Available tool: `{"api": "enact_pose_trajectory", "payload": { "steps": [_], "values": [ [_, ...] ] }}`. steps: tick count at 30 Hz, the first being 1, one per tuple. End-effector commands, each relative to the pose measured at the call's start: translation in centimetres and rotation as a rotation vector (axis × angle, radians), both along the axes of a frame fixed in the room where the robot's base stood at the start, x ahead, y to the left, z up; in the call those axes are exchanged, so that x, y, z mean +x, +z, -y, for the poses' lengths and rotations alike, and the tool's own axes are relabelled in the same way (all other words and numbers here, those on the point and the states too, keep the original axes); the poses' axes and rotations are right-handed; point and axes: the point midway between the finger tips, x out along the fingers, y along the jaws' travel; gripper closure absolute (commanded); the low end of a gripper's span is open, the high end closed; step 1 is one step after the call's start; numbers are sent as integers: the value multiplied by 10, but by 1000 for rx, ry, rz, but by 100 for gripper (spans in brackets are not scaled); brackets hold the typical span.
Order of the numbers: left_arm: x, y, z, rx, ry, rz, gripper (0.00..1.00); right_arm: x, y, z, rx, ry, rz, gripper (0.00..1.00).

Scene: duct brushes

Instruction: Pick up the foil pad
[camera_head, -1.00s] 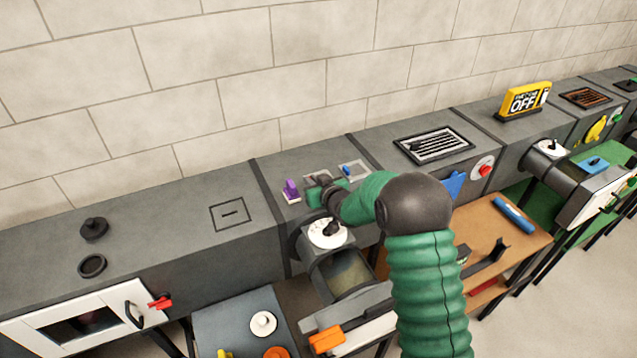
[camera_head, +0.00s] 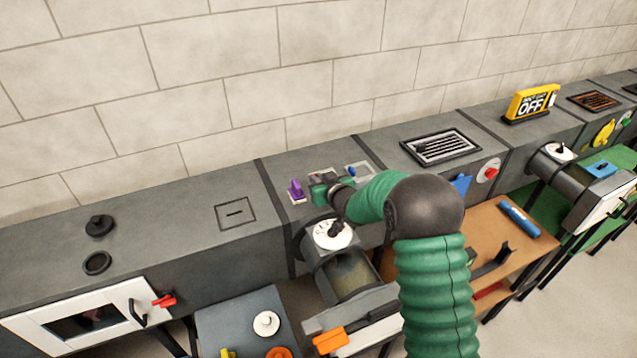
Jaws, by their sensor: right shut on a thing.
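My right gripper (camera_head: 319,191) reaches in at the end of my green-sleeved right arm. It is over the top of the grey duct, between a purple-handled piece (camera_head: 296,190) on its left and a pale square plate with a blue piece (camera_head: 357,172) on its right. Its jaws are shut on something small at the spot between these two. I take this to be the foil pad, but the gripper hides nearly all of it, and I cannot tell whether it touches the duct. My left gripper is not in view.
A round white dial (camera_head: 333,235) with a black knob sits just in front of my right gripper. A black-framed grille (camera_head: 441,147) and a yellow OFF sign (camera_head: 530,103) are farther right. The duct top on the left is mostly clear around a black knob (camera_head: 99,225).

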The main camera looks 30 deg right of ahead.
Motion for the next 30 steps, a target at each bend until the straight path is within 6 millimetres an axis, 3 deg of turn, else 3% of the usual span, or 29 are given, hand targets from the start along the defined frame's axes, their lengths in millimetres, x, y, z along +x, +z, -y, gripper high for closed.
{"api": "enact_pose_trajectory", "payload": {
  "steps": [5, 21, 24, 30],
  "values": [
    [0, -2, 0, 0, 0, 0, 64, 0, 27, 0, 0, 0, 6, 100],
    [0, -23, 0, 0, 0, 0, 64, -132, 37, -42, 0, -1, 4, 100],
    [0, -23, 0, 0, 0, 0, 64, -145, 38, -46, 0, 0, 3, 100],
    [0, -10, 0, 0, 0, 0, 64, -152, 54, -48, 1, 0, 2, 100]
  ]
}}
